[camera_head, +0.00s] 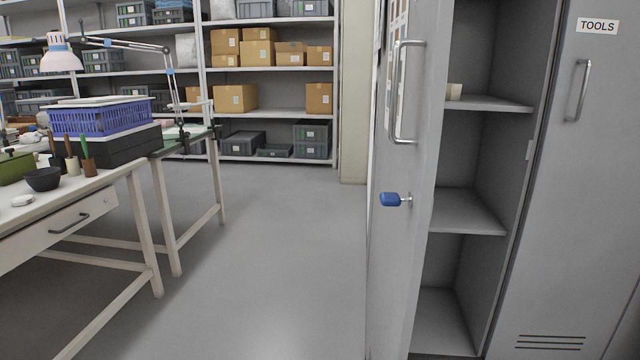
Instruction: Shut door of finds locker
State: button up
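The finds locker (464,212) stands open at the right, a grey metal cabinet with shelves inside. Its door (425,240) is swung out toward me and seen nearly edge-on, to the left of the opening. The door carries a metal bar handle (393,95) and, below it, a blue-headed key (391,199). My gripper is not in view.
A locker door labelled TOOLS (560,200) is shut at the right. A worktable (125,190) with a blue crate (102,118), a bowl and a lamp stands at the left. Shelving (270,22) with boxes lines the back. The floor (270,270) between is clear.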

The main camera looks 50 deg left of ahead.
aim_at(419, 31)
jog(key=k, duration=0.5)
jog(key=u, duration=1.4)
jog(key=i, duration=1)
jog(key=z, duration=0.1)
jog(key=k, duration=0.85)
jog(key=u, duration=0.6)
